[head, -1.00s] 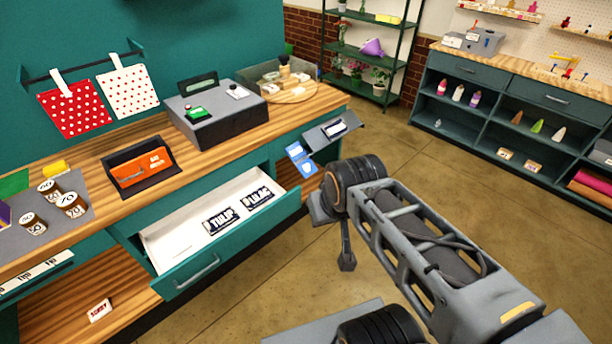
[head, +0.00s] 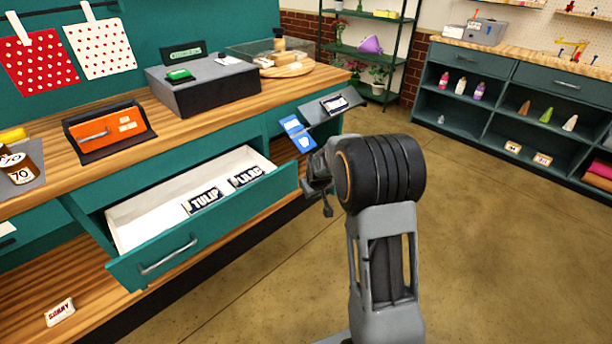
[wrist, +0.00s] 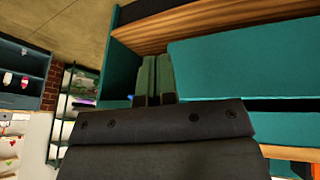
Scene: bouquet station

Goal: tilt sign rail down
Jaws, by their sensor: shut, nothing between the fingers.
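A grey tilted rail (head: 345,112), which looks like the sign rail, sticks out from the right end of the teal counter. A small dark sign (head: 334,103) rests on it, and a blue card (head: 297,133) hangs at its left end. My gripper (head: 318,187) is below the rail, apart from it, near the right end of the open drawer; the arm partly hides it. In the wrist view the fingers (wrist: 153,80) are together with nothing between them, facing the teal counter front. The rail cannot be made out in the wrist view.
The open white-lined drawer (head: 140,217) holds TULIP (head: 203,200) and LILAC (head: 246,176) signs. A SORRY sign (head: 60,312) lies on the lower shelf. A grey box (head: 204,86) and an orange item in a black holder (head: 108,130) stand on the counter. The floor at right is clear.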

